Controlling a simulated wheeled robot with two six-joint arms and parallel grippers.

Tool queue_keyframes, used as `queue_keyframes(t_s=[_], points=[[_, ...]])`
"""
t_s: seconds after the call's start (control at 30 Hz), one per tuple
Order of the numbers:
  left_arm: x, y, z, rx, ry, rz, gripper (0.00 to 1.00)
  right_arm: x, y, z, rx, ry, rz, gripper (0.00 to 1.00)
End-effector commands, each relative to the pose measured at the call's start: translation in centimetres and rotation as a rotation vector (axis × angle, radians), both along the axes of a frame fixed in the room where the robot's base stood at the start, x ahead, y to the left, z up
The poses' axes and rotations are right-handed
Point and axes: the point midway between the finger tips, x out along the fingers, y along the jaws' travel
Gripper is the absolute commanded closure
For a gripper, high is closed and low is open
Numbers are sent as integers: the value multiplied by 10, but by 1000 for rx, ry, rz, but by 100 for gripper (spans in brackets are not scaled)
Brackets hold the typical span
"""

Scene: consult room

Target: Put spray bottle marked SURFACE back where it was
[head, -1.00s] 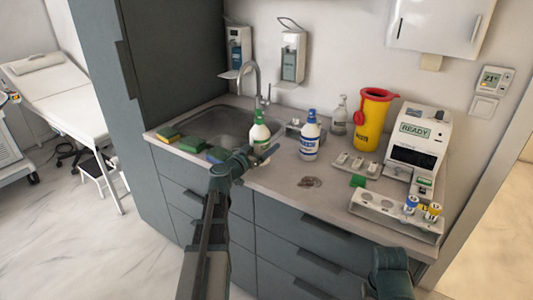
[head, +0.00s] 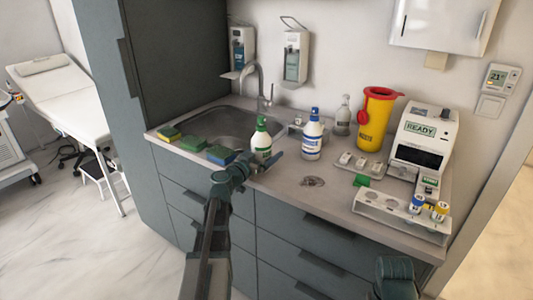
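A white spray bottle with a green top and green label (head: 261,143) is at the front right of the sink, upright or nearly so. My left gripper (head: 275,158) is at its lower part and seems closed around it; its fingers partly hide the bottle's base, so I cannot tell whether it touches the counter. A second white bottle with a blue top and blue label (head: 312,138) stands on the counter to the right, apart from the gripper. The lettering on both is too small to read. My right gripper is not in view, only part of that arm at bottom right.
The sink (head: 225,122) lies left, with several sponges (head: 192,144) along its front edge. A clear pump bottle (head: 343,118), a yellow sharps bin (head: 375,122), an analyser (head: 424,145) and a white tube rack (head: 398,212) stand right. The counter's front middle (head: 290,197) is mostly clear.

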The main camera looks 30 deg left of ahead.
Motion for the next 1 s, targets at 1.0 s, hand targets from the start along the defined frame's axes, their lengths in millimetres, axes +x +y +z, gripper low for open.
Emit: queue_keyframes(t_s=[1.0], points=[[-137,12,-7,0,0,0,0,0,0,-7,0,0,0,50]])
